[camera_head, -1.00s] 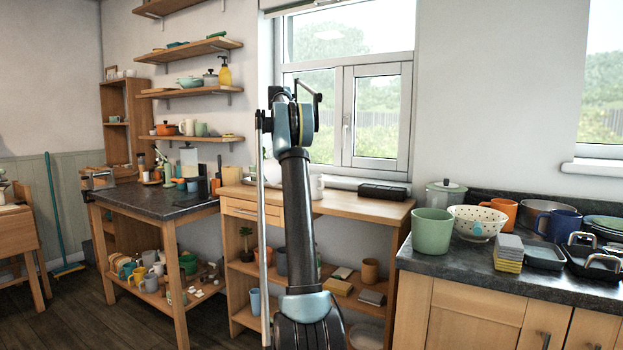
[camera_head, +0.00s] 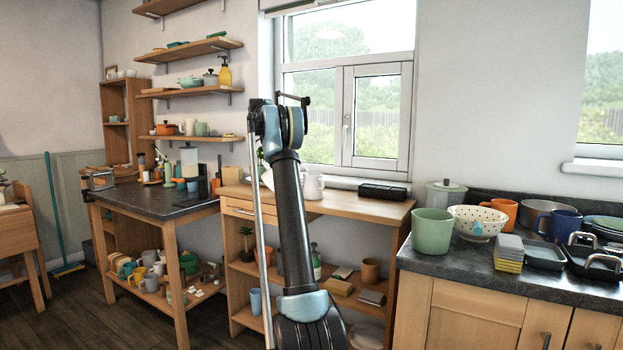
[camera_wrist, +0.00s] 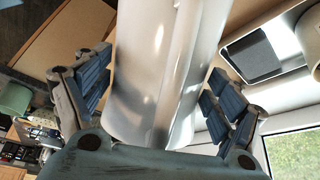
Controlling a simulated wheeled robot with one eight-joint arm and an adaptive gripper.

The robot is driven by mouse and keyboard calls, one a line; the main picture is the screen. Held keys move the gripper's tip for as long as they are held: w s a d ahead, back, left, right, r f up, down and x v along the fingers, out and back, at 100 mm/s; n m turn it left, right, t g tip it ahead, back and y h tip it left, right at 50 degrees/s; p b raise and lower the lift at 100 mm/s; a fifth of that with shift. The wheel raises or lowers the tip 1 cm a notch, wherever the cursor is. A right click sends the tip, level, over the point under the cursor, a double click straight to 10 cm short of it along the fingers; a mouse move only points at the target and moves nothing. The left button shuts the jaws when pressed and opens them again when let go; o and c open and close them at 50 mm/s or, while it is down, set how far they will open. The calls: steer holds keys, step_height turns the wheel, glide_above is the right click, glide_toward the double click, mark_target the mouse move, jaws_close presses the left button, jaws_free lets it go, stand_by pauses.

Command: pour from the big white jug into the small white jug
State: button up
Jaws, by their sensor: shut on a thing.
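The big white jug (camera_wrist: 150,60) fills the middle of the wrist view, between the two blue-padded fingers of my gripper (camera_wrist: 157,92), which is shut on it. In the head view only a white part of it (camera_head: 267,179) shows beside my arm, and it looks tilted. The small white jug (camera_head: 314,187) stands upright on the wooden table, just right of my arm. My arm hides the gripper in the head view. The mouths of both jugs and any contents cannot be made out.
The wooden table (camera_head: 355,206) has free room right of the small jug, up to a black box (camera_head: 383,191) at the back. A window (camera_head: 375,115) is behind. A dark counter (camera_head: 480,262) at right holds a green pot (camera_head: 432,232) and a spotted colander (camera_head: 476,222).

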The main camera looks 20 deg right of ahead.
steer(key=shift+a+f+h, duration=0.15)
steer(key=shift+h, duration=0.25)
steer(key=a+h, duration=0.1)
steer(key=w+a+f+g+h, duration=0.1)
steer(key=a+h, duration=0.1)
steer(key=shift+w+g+h, duration=0.1)
steer(key=shift+g+h, duration=0.2)
steer(key=shift+w+a+f+g+h, duration=0.15)
steer(key=shift+a+f+g+h, duration=0.3)
steer(key=shift+h, duration=0.45)
steer(key=shift+w+a+f+g+h, duration=0.15)
steer(key=shift+a+f+g+h, duration=0.1)
steer(key=shift+f+h, duration=0.55)
